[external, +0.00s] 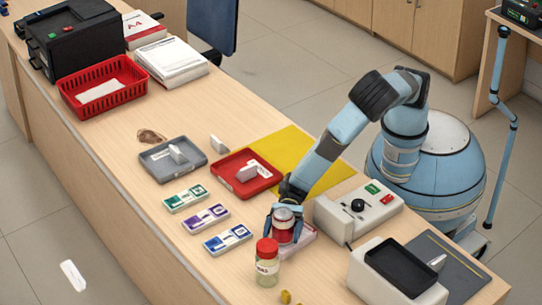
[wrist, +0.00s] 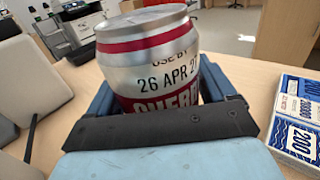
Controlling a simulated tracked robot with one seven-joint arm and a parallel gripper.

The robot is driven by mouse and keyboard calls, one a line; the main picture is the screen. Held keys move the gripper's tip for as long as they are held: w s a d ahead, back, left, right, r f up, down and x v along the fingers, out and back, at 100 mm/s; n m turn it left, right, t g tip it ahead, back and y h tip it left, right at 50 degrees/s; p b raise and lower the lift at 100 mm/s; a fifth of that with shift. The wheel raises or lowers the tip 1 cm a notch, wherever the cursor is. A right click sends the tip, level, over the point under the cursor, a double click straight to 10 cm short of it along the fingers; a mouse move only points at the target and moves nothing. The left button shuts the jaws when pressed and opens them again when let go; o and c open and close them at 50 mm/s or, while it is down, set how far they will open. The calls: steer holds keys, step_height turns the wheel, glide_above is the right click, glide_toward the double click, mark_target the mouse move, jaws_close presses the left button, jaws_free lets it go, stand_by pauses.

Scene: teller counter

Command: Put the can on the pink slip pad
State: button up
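The can (external: 284,228), silver with a red band and red lettering, is upright between the fingers of my gripper (external: 285,222). In the wrist view the can (wrist: 150,65) fills the space between the two blue fingers, which close on its sides. The pink slip pad (external: 308,240) lies under and beside the can, mostly covered by it and my gripper. I cannot tell whether the can's base touches the pad. The pad does not show in the wrist view.
A jar with a red lid (external: 267,262) stands close in front of the can. Blue (external: 228,239), purple (external: 205,217) and green (external: 186,198) slip pads lie to the left. A white device (external: 358,210) stands to the right. A red tray (external: 247,173) lies behind.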

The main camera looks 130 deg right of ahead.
steer(key=shift+o, duration=1.2)
steer(key=v, duration=1.2)
steer(key=shift+r, duration=0.1)
steer(key=shift+w+d+r+m+h, duration=0.15)
steer(key=shift+w+r+m+h, duration=0.2)
steer(key=shift+r+m, duration=0.15)
steer(key=s+d+r+m+h, duration=0.1)
steer(key=d+r+m+h, duration=0.4)
steer(key=r+m, duration=0.65)
steer(key=s+d+r+m+h, duration=0.1)
steer(key=d+r+m+h, duration=0.45)
steer(key=r+m, duration=0.6)
steer(key=s+a+r+m+g, duration=0.1)
steer(key=s+m, duration=0.5)
steer(key=s, duration=0.6)
steer(key=s+a+r+m+g, duration=0.1)
steer(key=s+r+m+g, duration=0.3)
steer(key=s+m, duration=0.3)
steer(key=s+a+r+m+g, duration=0.1)
steer(key=s+r+m+g, duration=0.2)
steer(key=s, duration=1.4)
step_height(320, 180, up, 2)
steer(key=m, duration=0.4)
steer(key=shift+a+h, duration=0.2)
steer(key=shift+h, duration=0.1)
